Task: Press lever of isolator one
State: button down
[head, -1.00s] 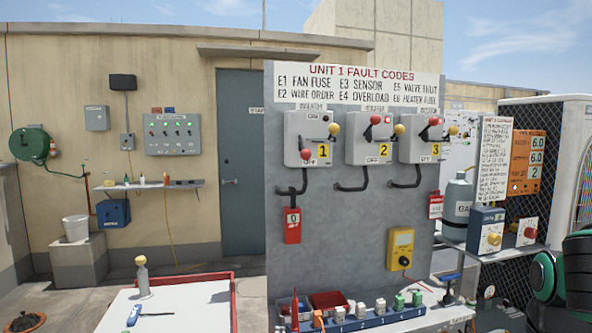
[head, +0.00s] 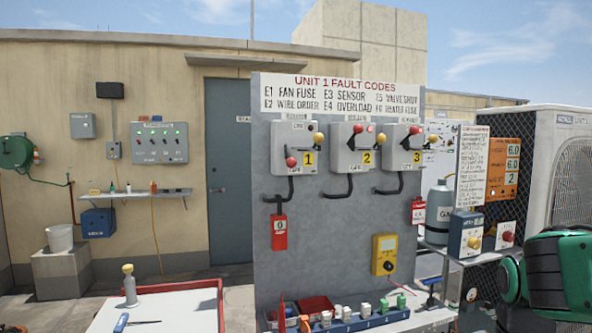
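Isolator one (head: 288,140) is a grey box at the left of the row on the grey panel, with a yellow 1 label. A red knob (head: 291,161) sits low on its front, near the lower label. A yellow knob (head: 318,137) stands at its right side. Isolator two (head: 342,140) and isolator three (head: 393,143) hang to its right, with their red knobs higher up. A red tag (head: 280,232) marked 0 hangs below isolator one. Part of my green and black arm shows at the lower right, well away from the isolators. My gripper is not visible.
A fault code sign (head: 342,95) tops the panel. Below are a yellow meter (head: 384,254) and a blue rack (head: 350,325) of small parts. A white table (head: 165,305) with a bottle (head: 129,286) stands at lower left. A condenser unit (head: 540,160) stands at right.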

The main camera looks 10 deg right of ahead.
aim_at(291, 162)
jog(key=k, duration=1.25)
jog(key=z, duration=0.45)
jog(key=i, duration=0.75)
jog(key=z, duration=0.45)
jog(key=i, duration=1.35)
jog(key=u, duration=0.55)
